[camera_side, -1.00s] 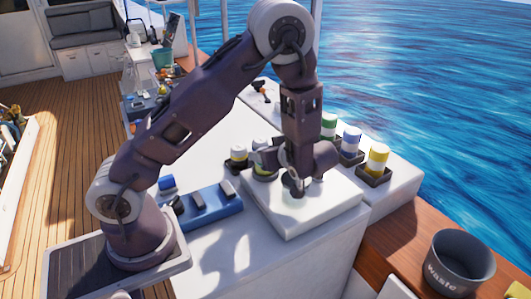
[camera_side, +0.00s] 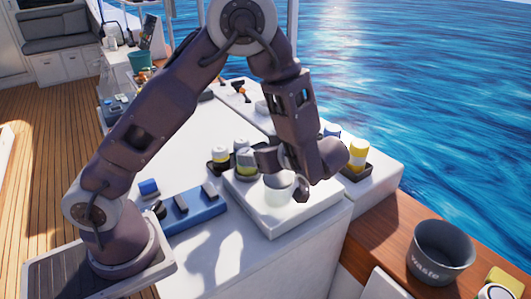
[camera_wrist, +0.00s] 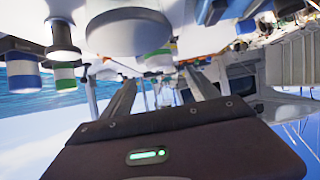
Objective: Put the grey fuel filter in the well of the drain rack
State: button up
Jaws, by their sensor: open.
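A pale grey cylinder (camera_side: 279,187), which looks like the grey fuel filter, stands upright on a raised white block (camera_side: 270,217). A large pale grey round shape (camera_wrist: 128,34) in the wrist view seems to be the same cylinder. My gripper (camera_side: 302,193) is open just right of the cylinder in the side view. In the wrist view the two fingers of my gripper (camera_wrist: 162,88) are spread, with nothing held between them. I cannot tell which part is the drain rack's well; the cylinder's base is partly hidden by the arm.
A blue case (camera_side: 190,207) lies left. A grey waste bin (camera_side: 441,252) stands front right.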

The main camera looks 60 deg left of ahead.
jog(key=v, duration=0.4)
jog(key=shift+w+r, duration=0.1)
jog(key=w+d+r+m+t+h, duration=0.2)
jog(key=w+d+r+t+h, duration=0.15)
jog(key=w+r+t, duration=0.2)
jog(key=w+d+r+m+t+h, duration=0.2)
jog(key=w+d+r+t+h, duration=0.15)
jog(key=w+r, duration=0.25)
jog(key=s+d+r+m+t+h, duration=0.1)
jog(key=d+r+m+t+h, duration=0.1)
jog(key=d+r+m+h, duration=0.3)
jog(key=s+d+r+m+g+h, duration=0.15)
jog(key=s+m+h, duration=0.4)
jog(key=s, duration=1.15)
jog(key=s+a+f+m+g+y, duration=0.1)
jog(key=s+a+f+g+y, duration=0.1)
jog(key=s, duration=0.4)
jog(key=s+a+f+m+g+y, duration=0.2)
jog(key=s+a+f+y, duration=0.1)
jog(key=s, duration=0.4)
notch_tip(320, 180, down, 3)
jog(key=shift+a+r, duration=0.15)
jog(key=shift+a, duration=0.7)
